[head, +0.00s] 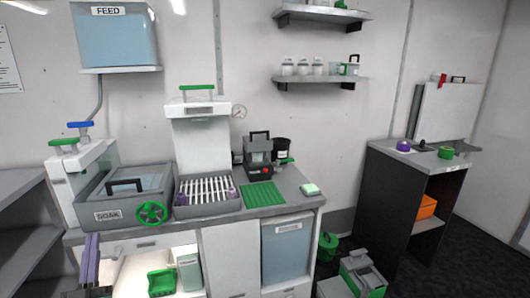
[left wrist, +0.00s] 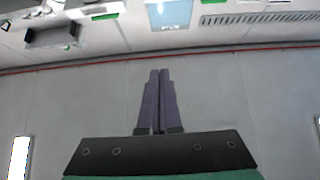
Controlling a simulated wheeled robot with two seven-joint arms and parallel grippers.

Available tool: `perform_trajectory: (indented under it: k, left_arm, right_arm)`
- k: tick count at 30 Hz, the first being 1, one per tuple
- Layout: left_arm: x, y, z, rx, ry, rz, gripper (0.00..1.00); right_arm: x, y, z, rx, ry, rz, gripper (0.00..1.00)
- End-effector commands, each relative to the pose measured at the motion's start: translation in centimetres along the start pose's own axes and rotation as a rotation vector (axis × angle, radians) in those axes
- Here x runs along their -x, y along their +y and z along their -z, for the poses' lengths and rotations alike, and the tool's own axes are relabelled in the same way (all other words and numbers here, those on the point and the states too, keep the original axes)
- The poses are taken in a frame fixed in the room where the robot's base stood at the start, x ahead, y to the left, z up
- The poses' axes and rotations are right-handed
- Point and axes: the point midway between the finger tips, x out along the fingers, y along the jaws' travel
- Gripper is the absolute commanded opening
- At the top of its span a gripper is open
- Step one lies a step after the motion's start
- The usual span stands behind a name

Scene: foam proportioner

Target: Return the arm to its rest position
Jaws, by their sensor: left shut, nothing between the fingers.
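My left gripper (head: 92,238) is at the lower left of the head view, in front of the grey counter (head: 150,238). Its two purple fingers are together and point up. They also show in the left wrist view (left wrist: 159,73), closed side by side with nothing between them. They appear clear of the bench objects. My right gripper is in neither view.
The SOAK basin (head: 88,212) with a green handwheel (head: 151,212) stands close to my left gripper. Beside it are a rack of white rods (head: 206,190) and a green mat (head: 262,194). A grey shelf unit (head: 22,235) stands at far left.

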Motion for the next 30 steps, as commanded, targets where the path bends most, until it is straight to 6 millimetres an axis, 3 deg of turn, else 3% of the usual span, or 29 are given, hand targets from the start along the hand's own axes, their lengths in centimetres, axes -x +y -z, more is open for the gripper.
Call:
perform_trajectory:
  k: [11,17,20,23,25,29,30]
  left_arm:
    - [2.5,2.4,-7.1,0.036,-0.212,-0.039,0.00]
    - [6.2,4.8,-13.2,0.057,-0.412,-0.083,0.00]
    - [9.4,6.2,-16.9,0.064,-0.546,-0.115,0.00]
    - [14.2,8.0,-21.0,0.065,-0.719,-0.162,0.00]
    - [19.1,9.3,-24.0,0.060,-0.872,-0.205,0.00]
    - [30.8,10.7,-28.1,0.024,-1.189,-0.302,0.00]
    - [34.6,10.7,-28.7,0.007,-1.286,-0.333,0.00]
  right_arm:
    - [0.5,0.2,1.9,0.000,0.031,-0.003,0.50]
    - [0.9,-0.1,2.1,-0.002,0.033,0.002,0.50]
    - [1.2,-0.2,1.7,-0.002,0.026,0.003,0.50]
    - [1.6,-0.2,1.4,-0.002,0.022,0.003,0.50]
    - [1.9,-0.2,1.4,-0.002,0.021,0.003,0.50]
    - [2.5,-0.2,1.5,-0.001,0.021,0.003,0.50]
    - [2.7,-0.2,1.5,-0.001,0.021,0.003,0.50]
